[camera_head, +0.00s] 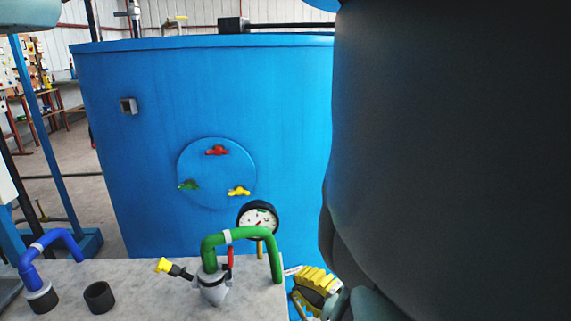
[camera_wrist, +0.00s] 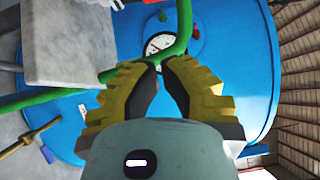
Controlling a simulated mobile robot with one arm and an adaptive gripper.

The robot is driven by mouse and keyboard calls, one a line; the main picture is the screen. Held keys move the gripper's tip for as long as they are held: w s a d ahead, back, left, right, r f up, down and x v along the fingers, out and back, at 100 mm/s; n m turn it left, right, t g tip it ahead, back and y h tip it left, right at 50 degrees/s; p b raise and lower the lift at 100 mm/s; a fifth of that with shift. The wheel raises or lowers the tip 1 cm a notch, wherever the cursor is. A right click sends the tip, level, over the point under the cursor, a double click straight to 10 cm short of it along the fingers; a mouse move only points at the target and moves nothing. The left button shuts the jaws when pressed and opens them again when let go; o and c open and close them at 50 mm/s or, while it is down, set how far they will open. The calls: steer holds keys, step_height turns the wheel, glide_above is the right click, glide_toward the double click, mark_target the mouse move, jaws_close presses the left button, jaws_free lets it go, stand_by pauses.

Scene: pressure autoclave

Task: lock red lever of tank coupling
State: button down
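The tank coupling (camera_head: 213,288) is a grey fitting under a green bent pipe (camera_head: 243,236) on the light grey worktop. A yellow-tipped lever (camera_head: 172,268) sticks out to the coupling's left. My gripper (camera_head: 318,281) has yellow ribbed fingers and is right of the pipe, apart from the coupling, partly hidden by my arm. In the wrist view my gripper (camera_wrist: 160,63) has its tips close together with nothing held. The red lever cannot be made out there.
A pressure gauge (camera_head: 259,217) stands behind the pipe. The big blue tank (camera_head: 140,160) rises behind, with red, green and yellow knobs on its round plate. A blue pipe (camera_head: 52,245) and a black open cup (camera_head: 99,296) are at left. My arm blocks the right side.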

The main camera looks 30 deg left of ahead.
steer(key=s+p+x, duration=0.3)
steer(key=x, duration=0.9)
steer(key=shift+w+a+r, duration=0.15)
steer(key=shift+w+a, duration=0.05)
steer(key=shift+a, duration=0.5)
steer(key=shift+s+a+r+n+h+p, duration=0.1)
steer(key=shift+s+a+n+h+p, duration=0.25)
steer(key=shift+a+n+p, duration=0.15)
steer(key=shift+w, duration=0.1)
